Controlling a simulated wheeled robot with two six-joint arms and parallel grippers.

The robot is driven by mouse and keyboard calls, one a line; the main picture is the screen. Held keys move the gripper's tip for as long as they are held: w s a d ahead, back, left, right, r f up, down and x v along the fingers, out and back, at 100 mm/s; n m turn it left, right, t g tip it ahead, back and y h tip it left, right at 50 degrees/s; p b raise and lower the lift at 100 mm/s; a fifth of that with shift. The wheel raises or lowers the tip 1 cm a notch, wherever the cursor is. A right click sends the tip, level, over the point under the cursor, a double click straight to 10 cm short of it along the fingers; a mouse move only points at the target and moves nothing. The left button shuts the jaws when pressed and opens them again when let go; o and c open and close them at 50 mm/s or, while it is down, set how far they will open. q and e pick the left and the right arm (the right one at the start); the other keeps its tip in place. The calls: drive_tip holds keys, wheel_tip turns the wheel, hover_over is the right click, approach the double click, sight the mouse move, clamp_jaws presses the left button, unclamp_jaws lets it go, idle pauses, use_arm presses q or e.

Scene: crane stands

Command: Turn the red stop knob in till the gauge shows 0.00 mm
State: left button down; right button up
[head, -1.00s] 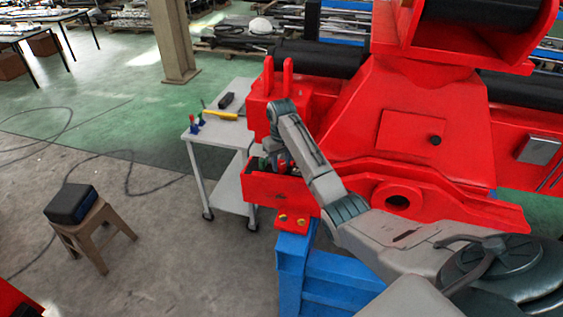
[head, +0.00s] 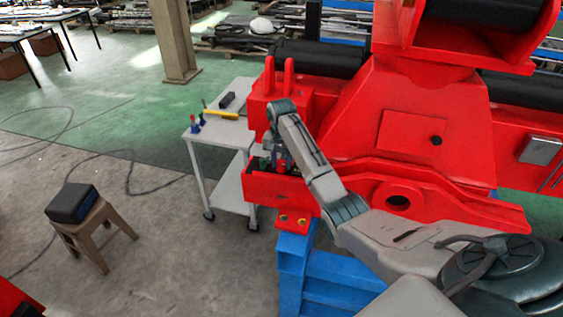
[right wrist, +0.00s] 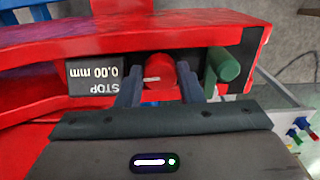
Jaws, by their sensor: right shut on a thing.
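The red stop knob (right wrist: 160,75) is at the top middle of the right wrist view, inside the open red housing (right wrist: 60,42). My right gripper (right wrist: 160,84) is shut on it, one finger on each side. The knob has a short pale mark on its face. In the head view my right gripper (head: 279,160) reaches down into the housing and largely hides the knob. My left gripper is not in view.
A green cylinder (right wrist: 222,66) stands close to the right of the knob in the housing. A grey cart (head: 222,128) with small tools stands behind it. A stool (head: 92,236) with a dark case (head: 72,202) stands on the open floor at left.

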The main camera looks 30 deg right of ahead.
drive_tip(key=shift+m, duration=0.3)
drive_tip(key=o, duration=1)
drive_tip(key=shift+c, duration=0.2)
drive_tip(key=shift+w, duration=0.1)
